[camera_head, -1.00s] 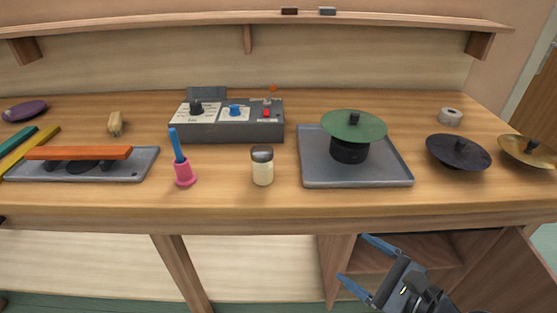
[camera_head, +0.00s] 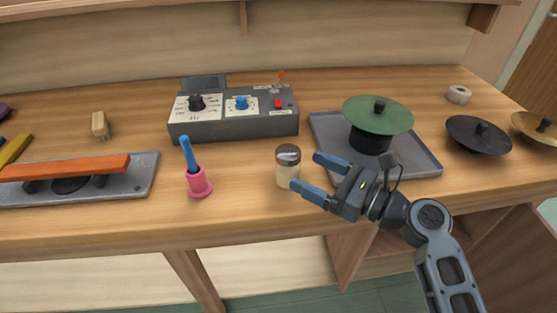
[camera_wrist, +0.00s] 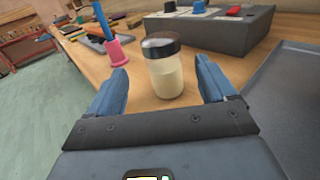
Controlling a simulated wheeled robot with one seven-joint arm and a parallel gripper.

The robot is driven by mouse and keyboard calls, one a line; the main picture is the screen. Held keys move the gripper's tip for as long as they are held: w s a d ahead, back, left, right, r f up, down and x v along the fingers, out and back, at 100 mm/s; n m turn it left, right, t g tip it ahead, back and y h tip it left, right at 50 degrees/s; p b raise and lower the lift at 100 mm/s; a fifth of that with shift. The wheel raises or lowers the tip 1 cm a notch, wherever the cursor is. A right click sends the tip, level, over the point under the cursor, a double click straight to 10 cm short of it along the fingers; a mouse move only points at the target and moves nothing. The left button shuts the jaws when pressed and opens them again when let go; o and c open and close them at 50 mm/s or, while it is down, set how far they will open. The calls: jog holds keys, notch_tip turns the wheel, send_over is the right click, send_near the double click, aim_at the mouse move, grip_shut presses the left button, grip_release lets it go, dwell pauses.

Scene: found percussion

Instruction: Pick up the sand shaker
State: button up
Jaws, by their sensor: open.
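The sand shaker is a small clear jar (camera_head: 287,169) with pale sand and a dark lid, upright on the wooden bench near its front edge. My gripper (camera_head: 308,174) is open, just to the right of the shaker, with its two blue fingers pointing at it. In the wrist view the shaker (camera_wrist: 165,72) stands ahead, between and a little beyond the fingertips of my gripper (camera_wrist: 162,85). The jaws hold nothing. I cannot tell whether a finger touches the jar.
A pink cup with a blue stick (camera_head: 199,183) stands left of the shaker. A grey control box (camera_head: 232,127) is behind it. A grey tray (camera_head: 425,163) with a green cymbal (camera_head: 378,116) lies to the right, close to my gripper. An orange bar (camera_head: 65,168) is at far left.

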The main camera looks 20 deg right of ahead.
aim_at(299, 163)
jog(key=p+x, duration=0.1)
jog(key=x, duration=0.5)
jog(key=shift+w+r, duration=0.15)
jog(key=shift+w, duration=0.15)
jog(key=shift+d, duration=0.1)
jog(key=shift+c, duration=0.4)
jog(key=c, duration=1)
jog(key=shift+c, duration=0.6)
jog(key=shift+r, duration=0.15)
